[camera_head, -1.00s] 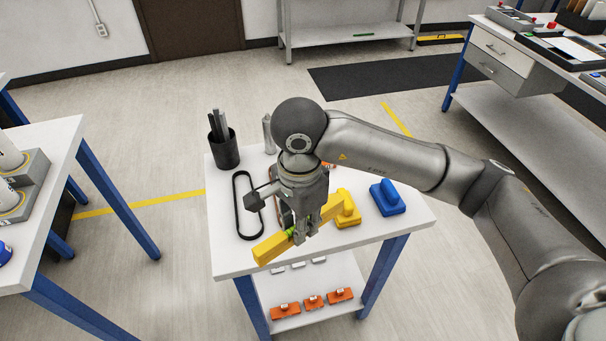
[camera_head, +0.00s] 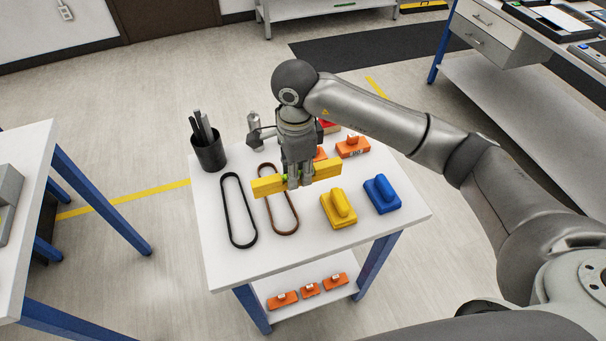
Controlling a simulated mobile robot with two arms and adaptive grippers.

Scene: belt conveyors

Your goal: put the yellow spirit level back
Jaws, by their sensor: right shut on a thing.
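The yellow spirit level (camera_head: 325,172) is a long yellow bar with a green vial near its middle. My right gripper (camera_head: 298,183) points down and is shut on the spirit level near its middle. The level lies roughly level across the picture, over the white table (camera_head: 225,265); whether it touches the table cannot be told. It covers part of a brown belt loop (camera_head: 283,218). My left gripper is not in view.
A black belt loop (camera_head: 226,206) lies left of the brown one. A yellow block (camera_head: 339,208) and a blue block (camera_head: 382,194) stand front right. A black cup (camera_head: 209,152) with rods is back left. Orange parts (camera_head: 353,147) lie at the back right. The table's front left is clear.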

